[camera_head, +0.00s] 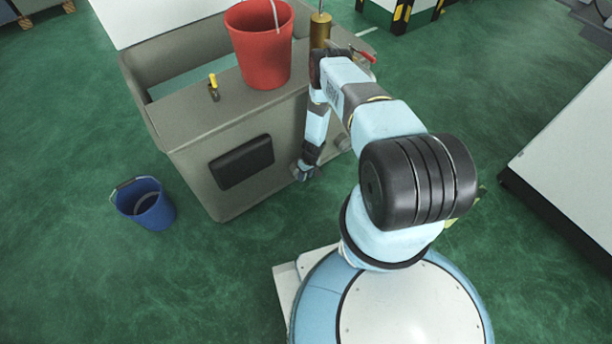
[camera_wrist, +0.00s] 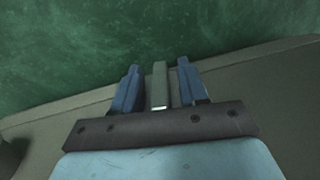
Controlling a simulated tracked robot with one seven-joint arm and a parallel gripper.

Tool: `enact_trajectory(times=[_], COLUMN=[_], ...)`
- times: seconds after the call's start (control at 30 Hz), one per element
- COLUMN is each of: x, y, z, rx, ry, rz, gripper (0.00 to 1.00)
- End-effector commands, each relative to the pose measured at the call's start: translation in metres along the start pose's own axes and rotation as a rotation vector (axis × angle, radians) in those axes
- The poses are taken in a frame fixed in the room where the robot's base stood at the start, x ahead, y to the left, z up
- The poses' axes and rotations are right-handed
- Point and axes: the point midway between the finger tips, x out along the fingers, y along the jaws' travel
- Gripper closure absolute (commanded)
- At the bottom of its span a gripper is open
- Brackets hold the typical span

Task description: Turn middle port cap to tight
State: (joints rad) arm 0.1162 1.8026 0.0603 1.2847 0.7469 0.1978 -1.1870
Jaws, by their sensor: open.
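My gripper (camera_head: 303,173) is at the lower front face of the grey-beige machine body (camera_head: 205,140), right of its black panel. In the wrist view, the two blue fingers of my gripper (camera_wrist: 158,72) stand apart, one on each side of a narrow grey-green bar (camera_wrist: 159,88). Dark gaps show between the bar and both fingers, so they do not grip it. The bar looks like the grip of a port cap; its base is hidden by my gripper. A round grey fitting (camera_head: 343,143) shows on the front face, to the right of my arm.
A red bucket (camera_head: 262,50) stands on the machine top, beside a yellow-handled fitting (camera_head: 213,86) and a brass cylinder (camera_head: 320,30). A red lever (camera_head: 362,54) is at the top right. A blue bucket (camera_head: 145,204) stands on the green floor at left. Open floor lies in front.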

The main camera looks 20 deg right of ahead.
Motion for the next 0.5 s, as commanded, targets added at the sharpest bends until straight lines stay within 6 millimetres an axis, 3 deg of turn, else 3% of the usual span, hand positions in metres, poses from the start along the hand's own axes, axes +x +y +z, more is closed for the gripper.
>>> enact_trajectory(times=[0.27, 0.5], x=[0.0007, 0.0006], y=[0.0004, 0.0007], z=[0.0003, 0.0004], rx=[0.0, 0.001], ry=[0.0, 0.0], rz=[0.0, 0.0], gripper=[0.58, 0.81])
